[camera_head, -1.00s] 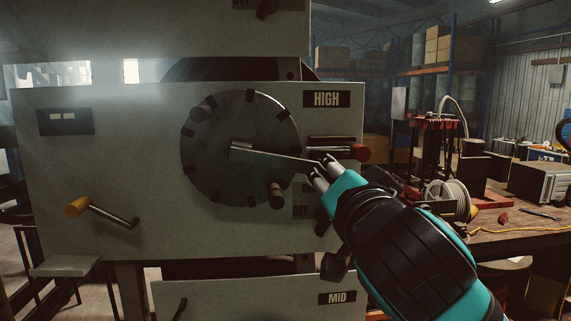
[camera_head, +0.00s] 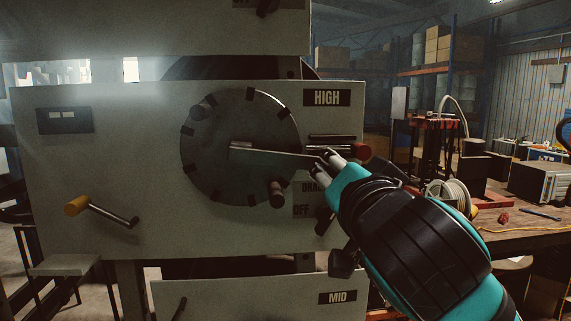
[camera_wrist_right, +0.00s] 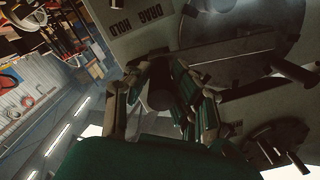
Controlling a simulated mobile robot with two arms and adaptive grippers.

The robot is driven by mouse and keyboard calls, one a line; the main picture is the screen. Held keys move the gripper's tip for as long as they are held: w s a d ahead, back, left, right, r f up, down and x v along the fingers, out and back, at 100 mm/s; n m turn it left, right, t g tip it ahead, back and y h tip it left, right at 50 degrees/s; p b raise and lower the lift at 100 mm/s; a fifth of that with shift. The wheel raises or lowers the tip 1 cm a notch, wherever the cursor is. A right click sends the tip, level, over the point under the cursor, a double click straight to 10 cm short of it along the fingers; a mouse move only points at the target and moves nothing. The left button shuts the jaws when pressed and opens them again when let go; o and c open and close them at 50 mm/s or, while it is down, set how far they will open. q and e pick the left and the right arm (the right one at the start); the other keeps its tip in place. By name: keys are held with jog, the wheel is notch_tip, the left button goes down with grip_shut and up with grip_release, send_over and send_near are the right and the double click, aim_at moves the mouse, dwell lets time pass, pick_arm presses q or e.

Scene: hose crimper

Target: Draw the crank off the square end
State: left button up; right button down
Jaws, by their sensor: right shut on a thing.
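The crank (camera_head: 275,154) is a flat metal bar across the front of the large dark notched disc (camera_head: 215,170). Its block-like hub end (camera_head: 240,150) sits near the disc's middle, and the square end is hidden behind it. The bar runs right to my right gripper (camera_head: 322,162), which is shut on the crank's outer end. In the right wrist view the fingers (camera_wrist_right: 160,98) close around a dark round grip (camera_wrist_right: 160,97), and the crank bar (camera_wrist_right: 235,92) runs off to the right. Whether the hub has shifted along the square end cannot be told. My left gripper is out of view.
A yellow-knobbed lever (camera_head: 105,213) sits low on the panel (camera_head: 150,110). A dark peg (camera_head: 276,194) stands out from the disc below the bar. A red-ended handle (camera_head: 361,151) is close above my right gripper. A cluttered workbench (camera_head: 520,235) stands to the right.

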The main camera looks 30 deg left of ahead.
jog(key=shift+s+d, duration=0.35)
jog(key=shift+s, duration=0.25)
jog(key=shift+s+d, duration=0.15)
jog(key=shift+s+d+b, duration=0.3)
jog(key=shift+s, duration=0.2)
jog(key=shift+v, duration=0.8)
jog(key=shift+s+d+b, duration=0.25)
jog(key=shift+s+b, duration=0.05)
jog(key=shift+s+d, duration=0.2)
jog(key=shift+s, duration=0.1)
jog(key=shift+s+d, duration=0.1)
dwell(0.4)
